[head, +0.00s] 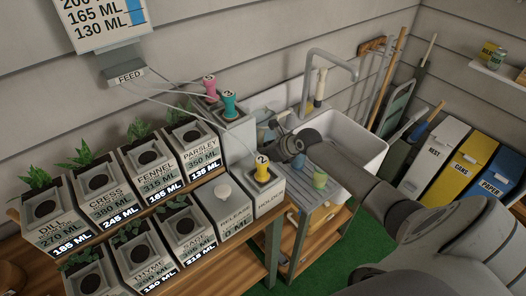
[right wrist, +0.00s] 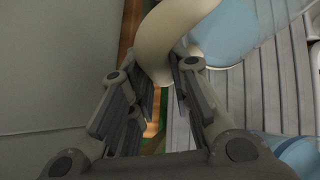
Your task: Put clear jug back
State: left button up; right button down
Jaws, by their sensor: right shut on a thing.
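My right gripper (head: 284,142) reaches in from the right over the left end of the sink. In the right wrist view its two fingers (right wrist: 163,88) are shut on a curved, cream-coloured handle (right wrist: 162,50). A pale blue rounded body (right wrist: 222,38) shows beside the handle; it looks like a jug's, but I cannot tell whether it is clear. In the head view the held thing is small and mostly hidden behind the gripper. My left gripper is not in view.
A sink (head: 352,140) with a grey tap (head: 330,58) stands beside a ribbed drainboard (right wrist: 284,75). Numbered stoppers in yellow (head: 262,172), teal (head: 229,106) and pink (head: 209,88) stand on the left. Labelled planters (head: 98,182) fill the wooden bench.

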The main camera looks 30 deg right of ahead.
jog(key=c, duration=1.8)
grip_release()
jog(key=shift+f, duration=0.1)
jog(key=o, duration=0.5)
jog(key=shift+a, duration=0.1)
jog(key=shift+c, duration=0.2)
jog(key=v, duration=1.2)
jog(key=shift+b, duration=0.3)
